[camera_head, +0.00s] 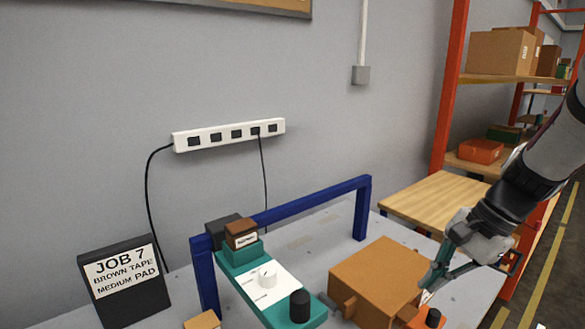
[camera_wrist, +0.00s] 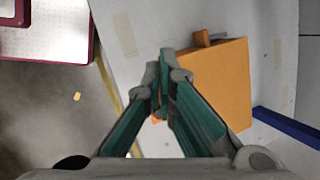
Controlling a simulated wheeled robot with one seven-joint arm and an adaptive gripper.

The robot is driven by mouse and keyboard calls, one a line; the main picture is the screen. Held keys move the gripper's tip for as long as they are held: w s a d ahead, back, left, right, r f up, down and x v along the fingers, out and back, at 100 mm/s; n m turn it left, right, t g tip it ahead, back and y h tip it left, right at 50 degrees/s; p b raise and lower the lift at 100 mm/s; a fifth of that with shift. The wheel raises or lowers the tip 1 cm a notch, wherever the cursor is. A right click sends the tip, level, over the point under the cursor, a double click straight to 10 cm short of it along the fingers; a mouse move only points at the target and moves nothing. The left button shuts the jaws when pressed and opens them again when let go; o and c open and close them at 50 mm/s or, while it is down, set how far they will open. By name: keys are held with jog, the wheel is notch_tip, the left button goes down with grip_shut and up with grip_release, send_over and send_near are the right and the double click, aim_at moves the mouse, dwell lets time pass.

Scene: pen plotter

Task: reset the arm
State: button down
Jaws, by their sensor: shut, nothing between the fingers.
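My gripper (camera_head: 437,277) is at the right in the head view, beside the right side of an orange-brown box (camera_head: 376,281) on the grey table. In the wrist view my gripper (camera_wrist: 163,82) has its teal fingers together at the tips, with nothing between them. The orange-brown box (camera_wrist: 222,75) lies beyond and to the right of the fingers there. I cannot tell whether the fingers touch it. A teal plotter carriage (camera_head: 280,290) with a white face, a white knob and a black knob stands left of the box.
A blue rail frame (camera_head: 315,200) spans the table (camera_head: 300,240). A black job sign (camera_head: 122,280) stands at left, reading brown tape, medium pad. A power strip (camera_head: 229,135) is on the wall. A wooden bench (camera_head: 430,205) and orange shelves (camera_head: 452,80) stand at right.

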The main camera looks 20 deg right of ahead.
jog(key=s+a+r+n+t+h+p, duration=0.1)
jog(key=s+a+r+n+h, duration=0.1)
jog(key=s+a+r+n, duration=0.2)
jog(key=s+a+r+n+h+p, duration=0.1)
jog(key=s+a+r+n, duration=0.4)
jog(key=a+n, duration=0.7)
jog(key=s+a+h, duration=0.1)
jog(key=s, duration=0.1)
jog(key=shift+s+t, duration=0.4)
